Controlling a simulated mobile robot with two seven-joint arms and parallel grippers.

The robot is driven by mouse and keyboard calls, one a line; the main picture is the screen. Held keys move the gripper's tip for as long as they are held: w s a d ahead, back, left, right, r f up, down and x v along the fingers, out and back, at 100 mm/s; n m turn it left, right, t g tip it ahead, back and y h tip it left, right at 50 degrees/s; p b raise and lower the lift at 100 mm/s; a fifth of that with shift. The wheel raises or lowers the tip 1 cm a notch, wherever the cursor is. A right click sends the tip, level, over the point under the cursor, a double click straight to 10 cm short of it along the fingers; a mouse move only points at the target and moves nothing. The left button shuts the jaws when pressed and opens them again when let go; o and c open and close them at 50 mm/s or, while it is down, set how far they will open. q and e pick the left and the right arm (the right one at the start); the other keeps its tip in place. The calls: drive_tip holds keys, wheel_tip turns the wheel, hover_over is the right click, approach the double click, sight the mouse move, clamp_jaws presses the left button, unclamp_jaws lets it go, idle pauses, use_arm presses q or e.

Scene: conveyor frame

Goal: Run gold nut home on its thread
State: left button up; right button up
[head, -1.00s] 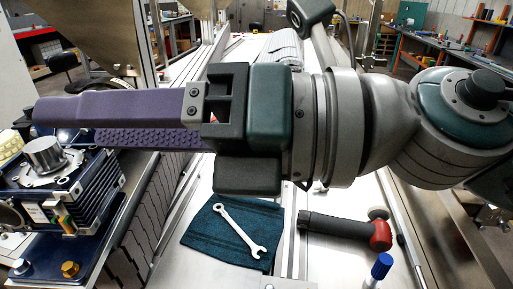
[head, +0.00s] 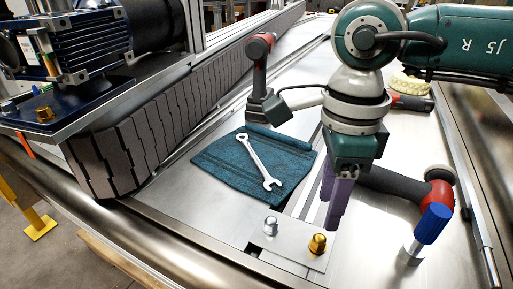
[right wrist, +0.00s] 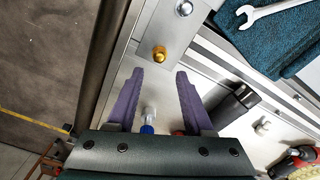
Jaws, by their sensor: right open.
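A gold nut (head: 317,244) sits upright on a small metal plate (head: 290,246) at the near edge of the bench, with a silver nut or bolt head (head: 270,226) to its left. The gold nut also shows in the right wrist view (right wrist: 159,54), just beyond and between my fingertips. How far down its thread it sits cannot be told. My right gripper (head: 335,213) points down above and just behind the plate. Its purple fingers (right wrist: 160,73) are open and empty, apart from the nut. My left gripper is out of view.
A wrench (head: 258,161) lies on a teal cloth (head: 222,168) left of my gripper. A drill (head: 259,70) stands behind. The motor (head: 75,45) is at left.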

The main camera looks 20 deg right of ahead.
sight(320, 239)
wheel_tip(320, 239, down, 9)
drive_tip(key=b, duration=0.6)
drive_tip(key=shift+r, duration=0.2)
drive_tip(key=shift+r+p, duration=0.35)
drive_tip(key=shift+r, duration=0.15)
drive_tip(key=shift+c, duration=0.8)
clamp_jaws()
